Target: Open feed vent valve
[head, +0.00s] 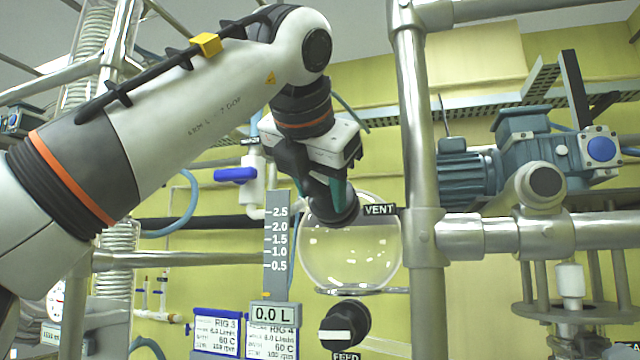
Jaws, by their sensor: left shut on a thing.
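The round glass feed vessel (352,255) is at the centre, partly behind my left gripper. A small black plate reading VENT (380,210) is at its upper right. The dark vent valve knob (345,212) is just left of that plate, at the top of the vessel. My left gripper (335,193) reaches down from above and is shut on this knob. The fingers and wrist hide most of the knob, so I cannot tell which way it is turned. My right gripper is not in view.
Below the vessel is a black FEED knob (344,325) with a white bar, lying level. A level scale (277,240) stands left, with a 0.0 L display (275,314). A steel post (418,150) is close on the right. A blue-handled valve (236,175) is behind.

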